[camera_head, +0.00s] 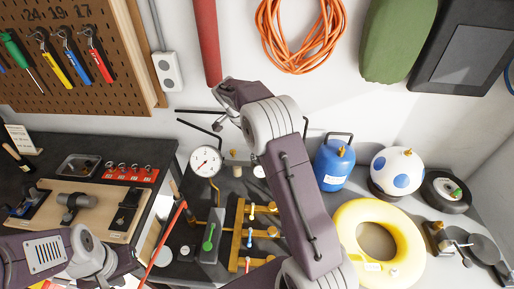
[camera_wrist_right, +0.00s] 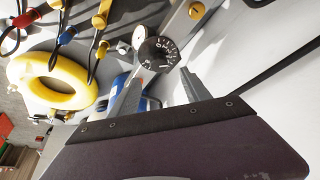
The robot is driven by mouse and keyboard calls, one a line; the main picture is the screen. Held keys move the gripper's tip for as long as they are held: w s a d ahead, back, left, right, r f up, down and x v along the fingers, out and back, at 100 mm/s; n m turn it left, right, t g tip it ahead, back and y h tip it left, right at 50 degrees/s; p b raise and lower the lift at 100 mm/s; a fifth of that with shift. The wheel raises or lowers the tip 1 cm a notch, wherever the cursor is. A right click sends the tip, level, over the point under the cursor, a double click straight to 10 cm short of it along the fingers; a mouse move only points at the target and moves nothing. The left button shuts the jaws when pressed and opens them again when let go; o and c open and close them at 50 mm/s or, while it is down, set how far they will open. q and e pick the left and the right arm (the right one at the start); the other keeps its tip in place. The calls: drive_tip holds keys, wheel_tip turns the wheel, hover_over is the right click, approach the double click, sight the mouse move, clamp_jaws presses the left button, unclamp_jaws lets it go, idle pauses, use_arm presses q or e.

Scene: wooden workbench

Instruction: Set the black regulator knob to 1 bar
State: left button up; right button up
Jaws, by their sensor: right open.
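The black regulator knob (camera_wrist_right: 158,53) shows in the right wrist view with white numbers on its face. I cannot read which mark it is set to. My right gripper (camera_wrist_right: 165,74) is open, with its fingertips just short of the knob, one on each side, and nothing held. In the head view, my right arm reaches up the middle and the knob is not visible. A white pressure gauge (camera_head: 205,161) with a red needle stands left of that arm. My left gripper (camera_head: 126,267) is low at the left, and its fingers do not show clearly.
A yellow ring (camera_head: 410,237), a blue tank (camera_head: 334,166) and a white ball with blue spots (camera_head: 397,171) stand on the right. Brass valves (camera_head: 239,236) with coloured handles lie near my right arm. A red bar (camera_head: 163,243) slants beside my left gripper.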

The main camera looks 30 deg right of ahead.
drive_tip(key=p+x, duration=0.2)
drive_tip(key=x, duration=0.6)
drive_tip(key=shift+d+f, duration=0.15)
drive_tip(key=shift+f, duration=0.05)
drive_tip(key=shift+c, duration=0.2)
